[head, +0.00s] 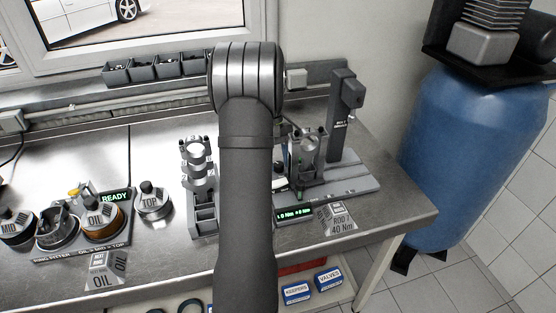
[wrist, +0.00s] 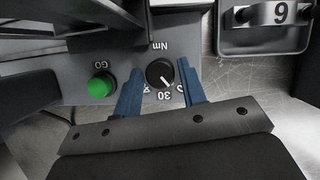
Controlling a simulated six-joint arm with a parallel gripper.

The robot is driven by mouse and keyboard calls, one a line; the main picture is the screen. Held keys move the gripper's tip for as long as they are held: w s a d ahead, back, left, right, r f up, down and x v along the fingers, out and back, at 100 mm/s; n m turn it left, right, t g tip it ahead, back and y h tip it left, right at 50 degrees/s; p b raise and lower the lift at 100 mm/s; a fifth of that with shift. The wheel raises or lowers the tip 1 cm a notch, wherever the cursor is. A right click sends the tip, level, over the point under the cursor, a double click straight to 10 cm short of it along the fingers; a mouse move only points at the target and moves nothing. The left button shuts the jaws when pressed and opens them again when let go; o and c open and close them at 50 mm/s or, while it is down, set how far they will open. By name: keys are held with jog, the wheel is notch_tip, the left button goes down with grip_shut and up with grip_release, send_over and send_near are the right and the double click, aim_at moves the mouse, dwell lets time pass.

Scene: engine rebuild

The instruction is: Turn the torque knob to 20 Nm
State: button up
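The torque knob (wrist: 159,73) is a round black dial with a white pointer line, in the wrist view. The pointer slants to the lower right, near the printed 30. "Nm" is printed upside down beyond it. My gripper (wrist: 160,72) is open, with one blue finger on each side of the knob. A narrow gap shows at the right finger; whether the left finger touches is hard to tell. The fingers partly cover the other scale numbers. In the head view my arm hides the gripper and knob. The torque station's green display (head: 295,214) shows Nm values too small to read surely.
A green GO button (wrist: 99,86) sits left of the knob. A "ROD 40 Nm" sign (head: 339,221) stands before the station. A ring station (head: 80,250) is at left, and a blue tank (head: 465,150) at right.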

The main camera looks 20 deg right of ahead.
jog(key=c, duration=0.6)
jog(key=shift+n+h, duration=0.6)
jog(key=shift+n, duration=0.9)
jog(key=shift+a, duration=0.1)
jog(key=o, duration=1)
jog(key=v, duration=1.7)
jog(key=shift+r, duration=0.25)
jog(key=shift+s, duration=0.1)
jog(key=x, duration=1.7)
jog(key=shift+f, duration=0.3)
